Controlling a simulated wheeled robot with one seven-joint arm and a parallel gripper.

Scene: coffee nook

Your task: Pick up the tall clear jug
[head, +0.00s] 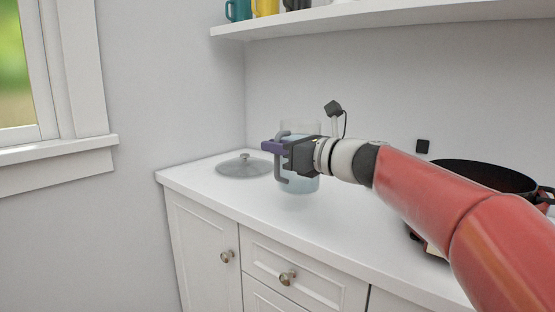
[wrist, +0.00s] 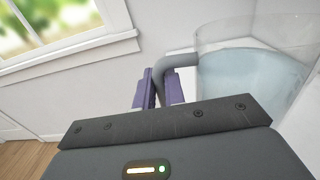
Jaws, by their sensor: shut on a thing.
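The tall clear jug (head: 300,187) is upright at the counter, partly filled with bluish liquid, with a grey handle on its left side. My gripper (head: 272,146) reaches in from the right and hides part of the jug. In the wrist view the jug (wrist: 250,80) fills the upper right, and its handle (wrist: 182,60) bends down between the purple fingers of my gripper (wrist: 158,88). The gripper is shut on the handle. I see no clear gap under the jug, so I cannot tell whether it is lifted.
A grey round lid with a knob (head: 244,168) lies on the white counter (head: 215,195), left of the jug. A dark pan (head: 490,180) stands at the right behind my arm. A shelf (head: 380,25) with mugs hangs above. The counter front near the jug is clear.

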